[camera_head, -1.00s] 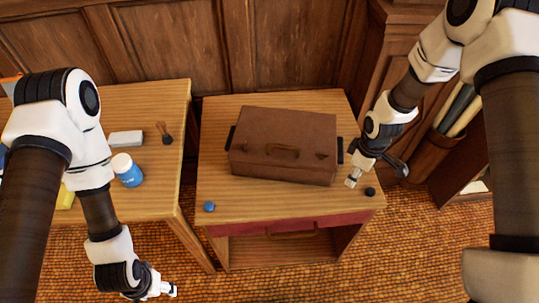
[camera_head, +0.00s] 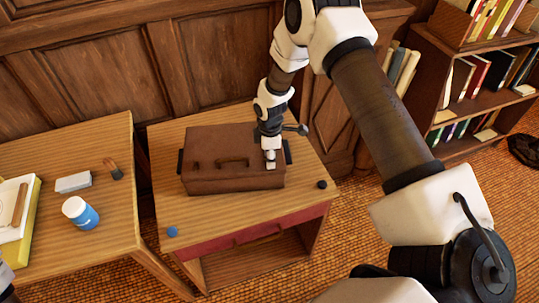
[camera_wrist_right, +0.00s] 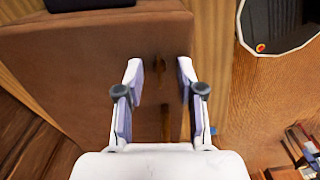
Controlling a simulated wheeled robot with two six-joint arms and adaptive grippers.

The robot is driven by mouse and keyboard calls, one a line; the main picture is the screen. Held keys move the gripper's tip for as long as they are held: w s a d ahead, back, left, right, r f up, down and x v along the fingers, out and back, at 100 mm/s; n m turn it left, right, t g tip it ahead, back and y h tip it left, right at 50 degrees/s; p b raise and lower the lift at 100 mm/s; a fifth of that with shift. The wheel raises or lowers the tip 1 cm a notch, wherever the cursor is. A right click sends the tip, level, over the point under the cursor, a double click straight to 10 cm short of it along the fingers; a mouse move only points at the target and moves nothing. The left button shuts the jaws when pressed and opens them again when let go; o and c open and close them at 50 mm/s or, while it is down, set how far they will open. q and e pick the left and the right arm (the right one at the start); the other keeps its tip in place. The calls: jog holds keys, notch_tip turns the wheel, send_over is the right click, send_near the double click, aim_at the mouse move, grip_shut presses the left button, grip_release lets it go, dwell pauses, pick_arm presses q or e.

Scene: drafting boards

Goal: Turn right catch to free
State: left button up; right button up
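A brown case (camera_head: 215,178) lies closed on the wooden desk (camera_head: 160,205), with a handle (camera_head: 232,161) on its front and a small left catch (camera_head: 197,165). My right gripper (camera_head: 270,163) is at the right part of the case front and hides the right catch in the head view. In the right wrist view, the small dark brass right catch (camera_wrist_right: 158,65) shows between the two fingertips of my right gripper (camera_wrist_right: 159,70). The fingers stand apart on either side of it; contact cannot be told.
A blue knob-like disc (camera_head: 172,232) and a black one (camera_head: 322,185) lie on the desk's front corners. A bookshelf (camera_head: 485,90) stands right.

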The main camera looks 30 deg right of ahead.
jog(key=shift+c, duration=0.3)
grip_shut()
jog(key=shift+m, duration=0.4)
jog(key=m, duration=0.3)
jog(key=shift+m, duration=0.3)
jog(key=m+p, duration=0.1)
jog(key=m, duration=0.3)
jog(key=m+p, duration=0.1)
jog(key=m, duration=0.4)
jog(key=shift+r+p, duration=0.1)
jog(key=shift+p, duration=0.25)
jog(key=shift+m+p, duration=0.75)
jog(key=shift+m, duration=1.55)
